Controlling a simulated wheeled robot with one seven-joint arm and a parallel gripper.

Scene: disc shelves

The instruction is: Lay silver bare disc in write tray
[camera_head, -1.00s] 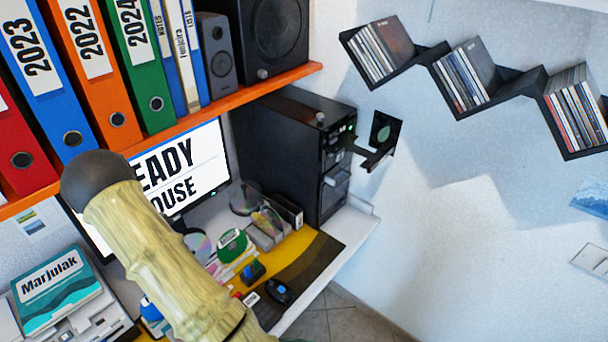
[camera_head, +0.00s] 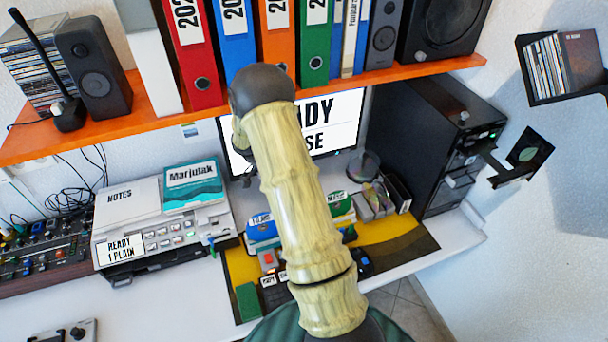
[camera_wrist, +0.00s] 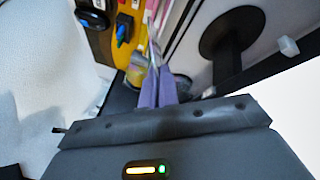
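The black computer tower (camera_head: 430,140) stands on the right end of the desk. An open black tray (camera_head: 510,175) sticks out from its front, with a dark square holding a green round shape (camera_head: 525,150) beside it. A greyish disc (camera_head: 364,164) stands behind a shiny disc (camera_head: 372,194) near the monitor; I cannot tell which one is the silver bare disc. In the wrist view my gripper's purple fingers (camera_wrist: 158,86) are close together, with no disc seen between them. The head view does not show the fingers; my arm covers part of the desk.
An orange shelf (camera_head: 150,118) with binders and speakers overhangs the desk. A printer (camera_head: 165,235) stands at left with a teal book. Small boxes lie on the yellow and dark mat (camera_head: 405,240). A case rack (camera_head: 560,65) hangs on the right wall.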

